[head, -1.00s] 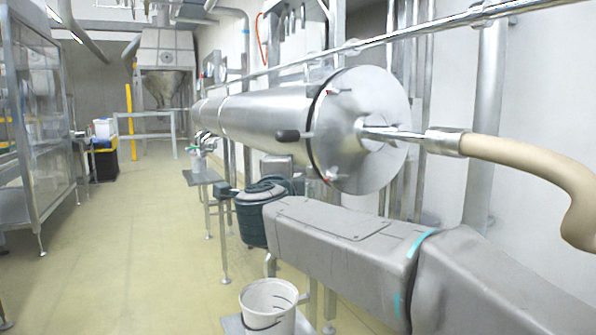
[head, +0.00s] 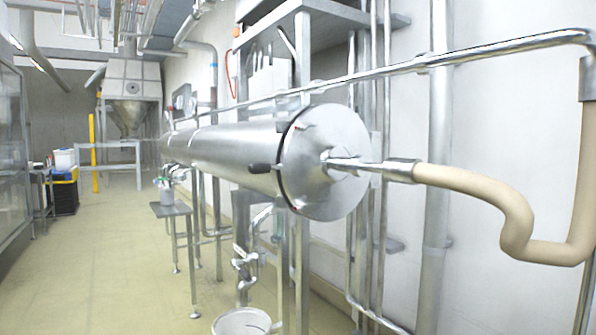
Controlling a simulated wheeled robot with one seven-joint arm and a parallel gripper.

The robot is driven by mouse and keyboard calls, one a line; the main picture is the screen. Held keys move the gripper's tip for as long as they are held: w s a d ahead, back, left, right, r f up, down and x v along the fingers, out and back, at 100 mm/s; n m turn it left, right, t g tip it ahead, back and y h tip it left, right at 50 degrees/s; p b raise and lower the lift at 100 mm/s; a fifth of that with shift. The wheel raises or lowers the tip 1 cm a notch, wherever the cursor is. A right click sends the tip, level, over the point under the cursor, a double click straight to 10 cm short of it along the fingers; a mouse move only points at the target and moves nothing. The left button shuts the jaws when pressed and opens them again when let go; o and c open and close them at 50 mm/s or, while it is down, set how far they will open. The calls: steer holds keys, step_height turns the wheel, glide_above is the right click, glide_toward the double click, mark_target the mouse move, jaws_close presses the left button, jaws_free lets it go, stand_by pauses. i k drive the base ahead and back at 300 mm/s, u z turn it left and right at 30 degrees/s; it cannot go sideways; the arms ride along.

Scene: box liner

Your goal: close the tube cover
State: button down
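The steel tube (head: 225,155) runs along the right wall in the head view, with its near end facing me. The round metal tube cover (head: 345,185) sits at that end, against a dark ring seam. I see no clear gap there, but cannot tell whether it is fastened. A black handle (head: 260,168) sticks out at the left of the seam. A metal pipe fitting (head: 395,170) at the cover's middle joins a beige hose (head: 510,215). My gripper is not in view.
A white bucket (head: 242,322) stands at the bottom, below the tube. A small steel table (head: 170,210) is farther left. A rail (head: 480,50) and upright pipes line the wall. The pale floor (head: 100,270) at left is clear.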

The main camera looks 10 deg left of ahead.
mark_target(333, 165)
steer(key=k, duration=0.3)
steer(key=u, duration=0.8)
steer(key=i, duration=0.8)
steer(key=z, duration=0.4)
